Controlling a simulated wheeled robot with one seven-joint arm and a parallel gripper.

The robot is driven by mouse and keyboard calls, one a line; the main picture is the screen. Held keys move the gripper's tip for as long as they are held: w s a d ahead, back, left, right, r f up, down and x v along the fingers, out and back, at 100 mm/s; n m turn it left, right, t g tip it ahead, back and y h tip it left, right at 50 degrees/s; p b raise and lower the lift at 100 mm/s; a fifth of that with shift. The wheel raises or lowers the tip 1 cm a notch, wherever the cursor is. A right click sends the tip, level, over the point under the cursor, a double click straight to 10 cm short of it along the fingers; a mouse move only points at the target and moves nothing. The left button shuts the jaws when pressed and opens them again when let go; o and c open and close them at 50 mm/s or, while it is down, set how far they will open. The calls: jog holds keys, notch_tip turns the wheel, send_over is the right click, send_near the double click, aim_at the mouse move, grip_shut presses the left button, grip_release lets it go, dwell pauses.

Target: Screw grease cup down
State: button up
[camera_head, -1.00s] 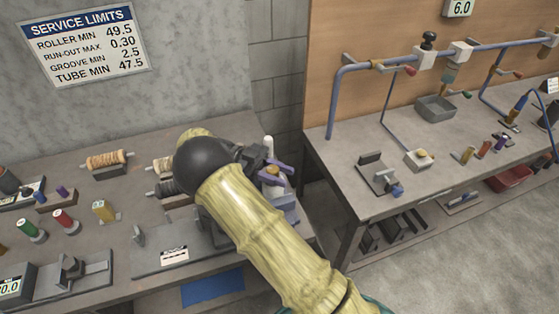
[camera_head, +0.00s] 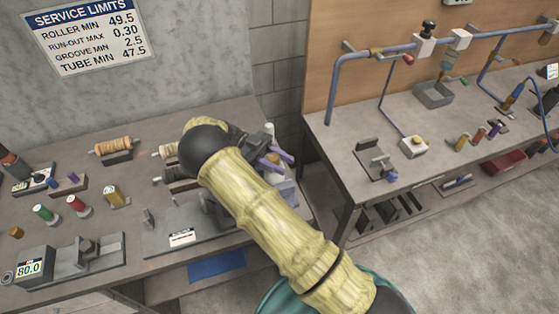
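My gripper (camera_head: 277,157) has purple fingers and is at the back right of the left bench, beyond my bamboo-patterned arm. It is over a pale upright part (camera_head: 273,176) on a grey fixture (camera_head: 286,192). The fingers look close around the top of this part, but I cannot tell whether they touch it or hold anything. I cannot make out the grease cup for certain; the arm and fingers hide much of that spot.
The left bench (camera_head: 130,195) holds spools, coloured cylinders and a gauge reading 80.0 (camera_head: 28,268). The right bench (camera_head: 345,145) carries blue pipework (camera_head: 385,50), a grey tray (camera_head: 433,94) and small fixtures. A narrow gap separates the benches. Grey floor is clear at the lower right.

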jog(key=o, duration=0.4)
jog(key=shift+r, duration=0.1)
notch_tip(320, 180, up, 10)
jog(key=shift+f+p, duration=0.1)
jog(key=shift+p, duration=0.85)
